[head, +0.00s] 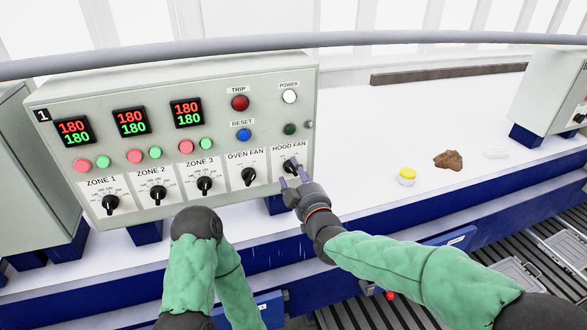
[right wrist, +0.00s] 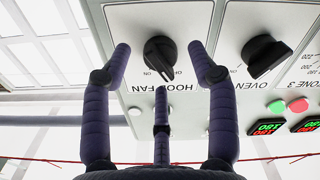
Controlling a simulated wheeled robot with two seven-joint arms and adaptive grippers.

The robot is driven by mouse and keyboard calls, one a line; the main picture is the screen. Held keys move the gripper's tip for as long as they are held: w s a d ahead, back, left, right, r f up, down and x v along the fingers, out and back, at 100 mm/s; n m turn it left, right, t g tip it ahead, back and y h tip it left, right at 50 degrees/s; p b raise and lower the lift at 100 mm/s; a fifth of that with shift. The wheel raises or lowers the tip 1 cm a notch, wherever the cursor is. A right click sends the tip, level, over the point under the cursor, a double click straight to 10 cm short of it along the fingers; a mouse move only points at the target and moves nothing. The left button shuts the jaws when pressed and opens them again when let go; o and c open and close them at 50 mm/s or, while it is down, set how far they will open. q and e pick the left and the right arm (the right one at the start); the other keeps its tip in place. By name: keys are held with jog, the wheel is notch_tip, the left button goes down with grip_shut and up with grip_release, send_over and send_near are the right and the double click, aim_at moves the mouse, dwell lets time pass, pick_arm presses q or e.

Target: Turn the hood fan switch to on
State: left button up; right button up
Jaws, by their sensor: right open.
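The hood fan switch (head: 291,167) is a black rotary knob on a white plate labelled HOOD FAN, at the lower right of the grey control panel (head: 222,92). My right gripper (head: 292,177) is open in front of it. In the right wrist view, which is upside down, the switch (right wrist: 160,54) shows between the spread fingers of my right gripper (right wrist: 161,62), with a gap on each side.
The oven fan knob (head: 249,175) sits just left of the switch; it also shows in the right wrist view (right wrist: 264,56). A grey rail (head: 400,42) crosses the top of the head view.

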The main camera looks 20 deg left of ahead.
jog(key=shift+x, duration=0.85)
jog(key=c, duration=1.1)
jog(key=shift+c, duration=0.2)
